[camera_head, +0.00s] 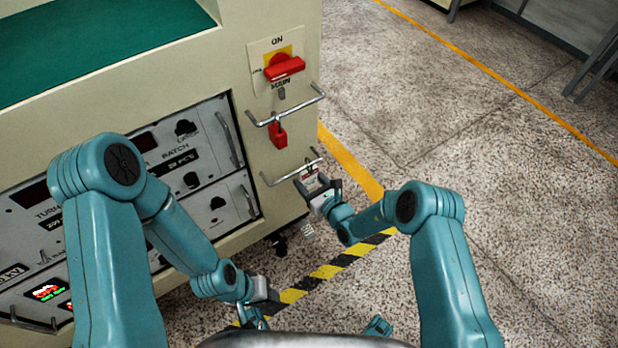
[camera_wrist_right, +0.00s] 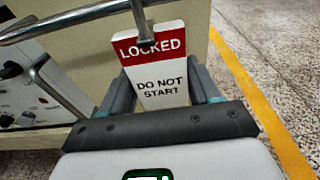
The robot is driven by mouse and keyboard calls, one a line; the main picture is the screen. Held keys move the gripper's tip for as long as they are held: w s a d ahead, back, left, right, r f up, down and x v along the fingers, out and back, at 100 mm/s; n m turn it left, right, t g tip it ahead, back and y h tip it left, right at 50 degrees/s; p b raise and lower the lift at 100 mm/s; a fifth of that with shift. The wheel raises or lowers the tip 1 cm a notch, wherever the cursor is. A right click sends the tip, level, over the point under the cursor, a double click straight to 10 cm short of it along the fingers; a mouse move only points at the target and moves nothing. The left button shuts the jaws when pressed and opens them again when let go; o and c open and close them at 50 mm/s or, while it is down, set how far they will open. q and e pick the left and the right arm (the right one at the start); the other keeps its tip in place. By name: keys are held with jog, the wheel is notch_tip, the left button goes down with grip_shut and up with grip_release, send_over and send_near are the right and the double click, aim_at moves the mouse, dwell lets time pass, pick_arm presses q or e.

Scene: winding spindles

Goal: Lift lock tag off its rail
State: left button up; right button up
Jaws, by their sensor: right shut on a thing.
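The lock tag (camera_head: 311,178) is a white plate with a red "LOCKED" band and "DO NOT START" below, read in the right wrist view (camera_wrist_right: 160,85). A grey hook at its top meets the lower metal rail (camera_head: 282,178), which crosses the upper left of the wrist view (camera_wrist_right: 75,20). My right gripper (camera_head: 318,188) is shut on the tag, with a dark finger on each side of its lower part. My left gripper (camera_head: 258,310) is low in the head view, away from the tag; its jaw opening is not clear.
An upper rail (camera_head: 290,108) carries a red padlock (camera_head: 278,134) below a red rotary switch (camera_head: 284,68) on the cream machine cabinet (camera_head: 225,75). The control panel (camera_head: 190,165) has protruding handles. Open speckled floor (camera_head: 450,120) lies to the right.

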jog(key=shift+r, duration=0.35)
jog(key=shift+s, duration=0.1)
jog(key=shift+p+v, duration=1)
jog(key=shift+v, duration=0.1)
jog(key=shift+f+p+v, duration=0.2)
jog(key=shift+p+v, duration=0.2)
jog(key=shift+v, duration=0.35)
jog(key=shift+f+p+v, duration=0.15)
jog(key=shift+p+v, duration=0.2)
jog(key=shift+v, duration=0.4)
jog(key=shift+f+p+v, duration=0.2)
jog(key=shift+p+v, duration=0.2)
jog(key=shift+v, duration=0.4)
jog(key=shift+s+d, duration=0.1)
